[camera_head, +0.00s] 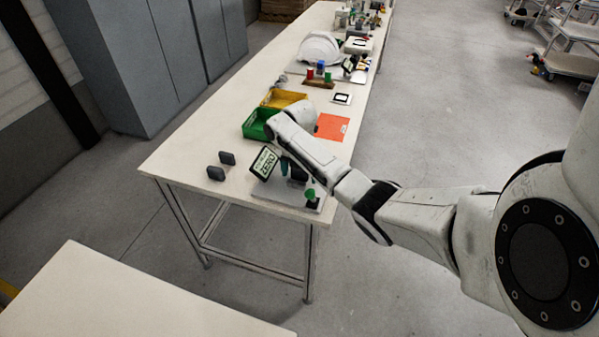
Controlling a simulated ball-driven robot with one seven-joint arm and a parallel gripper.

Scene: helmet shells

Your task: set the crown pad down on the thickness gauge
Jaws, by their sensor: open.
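The thickness gauge (286,196) stands at the near end of the long table. It has a pale base plate, a tilted display (265,163) reading ZERO and a green knob (310,194) at its right. My arm reaches in from the right, and my gripper (290,172) points down over the gauge, its fingers partly hidden by the arm and display. It is open. I cannot make out the crown pad for certain; whether something lies between the fingers and the gauge is too small and covered to tell.
Behind are a green bin (256,124), a yellow bin (285,98), an orange sheet (332,127) and a white helmet shell (320,48). An empty pale tabletop (110,295) is at the near left.

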